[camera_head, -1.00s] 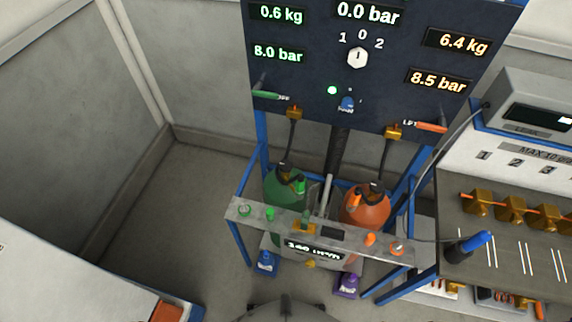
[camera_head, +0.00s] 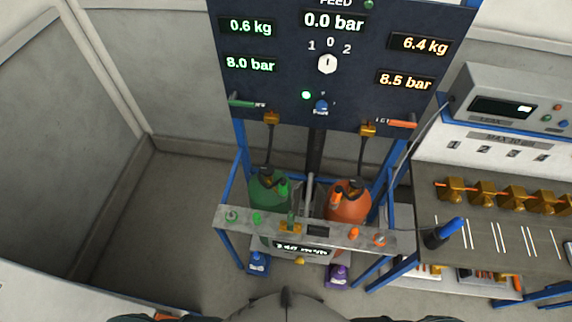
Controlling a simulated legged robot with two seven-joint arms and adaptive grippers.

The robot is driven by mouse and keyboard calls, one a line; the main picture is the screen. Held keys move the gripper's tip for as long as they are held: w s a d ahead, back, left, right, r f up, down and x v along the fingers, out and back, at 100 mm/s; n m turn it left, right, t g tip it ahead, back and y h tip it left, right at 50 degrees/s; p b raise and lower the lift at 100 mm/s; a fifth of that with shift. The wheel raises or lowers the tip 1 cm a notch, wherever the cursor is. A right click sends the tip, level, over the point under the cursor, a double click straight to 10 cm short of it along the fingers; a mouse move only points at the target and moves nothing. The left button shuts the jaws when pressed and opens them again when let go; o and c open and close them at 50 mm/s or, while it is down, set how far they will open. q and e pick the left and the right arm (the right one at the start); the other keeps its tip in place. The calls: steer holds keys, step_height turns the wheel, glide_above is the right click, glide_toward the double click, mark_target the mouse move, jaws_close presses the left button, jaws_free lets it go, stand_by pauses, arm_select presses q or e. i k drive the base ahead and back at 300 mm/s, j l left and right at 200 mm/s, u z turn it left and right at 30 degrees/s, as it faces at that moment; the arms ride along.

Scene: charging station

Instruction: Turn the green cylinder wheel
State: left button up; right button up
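The green cylinder (camera_head: 268,196) stands in a blue frame below the dark gauge panel (camera_head: 330,95). A small bright green part (camera_head: 284,188), which may be its wheel, shows on its upper right side. The cylinder's top is dark, with a hose rising to a brass fitting (camera_head: 271,118). The orange cylinder (camera_head: 349,200) stands to its right with a similar orange part (camera_head: 336,198). A grey rail in front (camera_head: 370,236) hides the lower parts of both cylinders. Neither of my grippers is in view.
Green knobs (camera_head: 257,218) and orange knobs (camera_head: 354,233) sit on the rail. Blue (camera_head: 258,262) and purple (camera_head: 338,275) items stand on the floor below. A bench (camera_head: 475,235) with brass parts stands at right. The floor at left (camera_head: 150,215) is clear.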

mark_target(267, 170)
steer(key=z, duration=0.4)
steer(key=i+z, duration=0.1)
steer(key=z, duration=1.1)
steer(key=i+j+z, duration=0.1)
steer(key=z, duration=0.3)
steer(key=i+j+u, duration=0.1)
steer(key=u, duration=0.25)
steer(key=i+j+u, duration=0.1)
steer(key=u, duration=0.3)
steer(key=i+j+u, duration=0.1)
steer(key=u, duration=0.25)
steer(key=k, duration=0.1)
steer(key=i, duration=0.15)
